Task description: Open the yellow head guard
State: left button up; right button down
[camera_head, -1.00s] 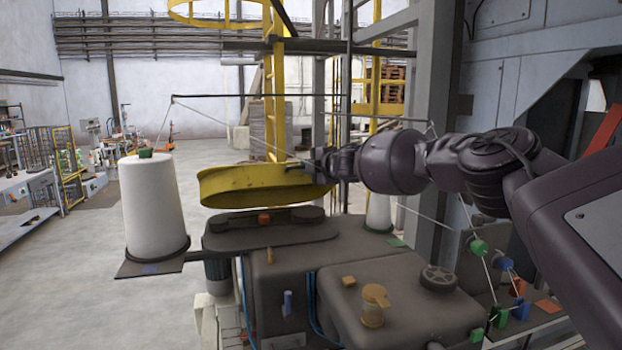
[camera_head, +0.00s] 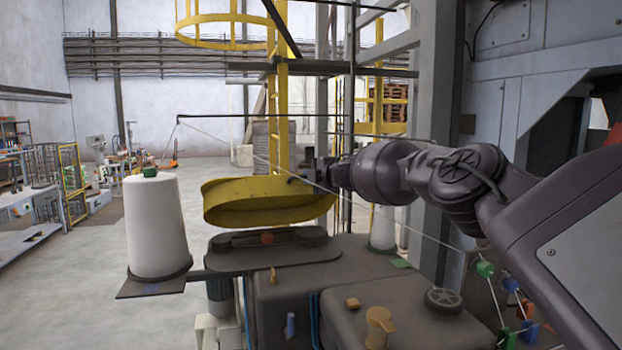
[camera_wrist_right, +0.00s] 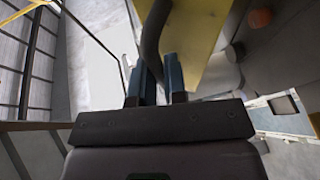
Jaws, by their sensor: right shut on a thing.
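The yellow head guard (camera_head: 255,201) is tilted up above the dark sewing head (camera_head: 266,246), with a clear gap between them and its hollow underside showing. My right gripper (camera_head: 312,178) is at the guard's right end, reaching in from the right. In the right wrist view the two fingers (camera_wrist_right: 158,85) are closed around a dark curved bar, the guard's handle (camera_wrist_right: 155,35), beside the yellow guard surface (camera_wrist_right: 198,35). The exact contact at the fingertips is partly hidden. My left gripper is not in view.
A large white thread cone (camera_head: 156,230) stands on a plate left of the head. A second cone (camera_head: 383,228) stands behind at the right. A thin thread runs past my right gripper. Grey machine housings (camera_head: 395,300) lie below my arm. Open floor is at the left.

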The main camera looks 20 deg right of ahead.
jog(key=c, duration=1.2)
grip_release()
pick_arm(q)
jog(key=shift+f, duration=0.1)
pick_arm(e)
jog(key=shift+o, duration=0.2)
jog(key=shift+s+d, duration=0.1)
pick_arm(q)
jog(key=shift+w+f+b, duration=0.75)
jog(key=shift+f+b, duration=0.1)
jog(key=shift+b, duration=1.1)
pick_arm(e)
jog(key=v, duration=1)
jog(key=shift+s+r, duration=0.15)
jog(key=shift+s, duration=0.2)
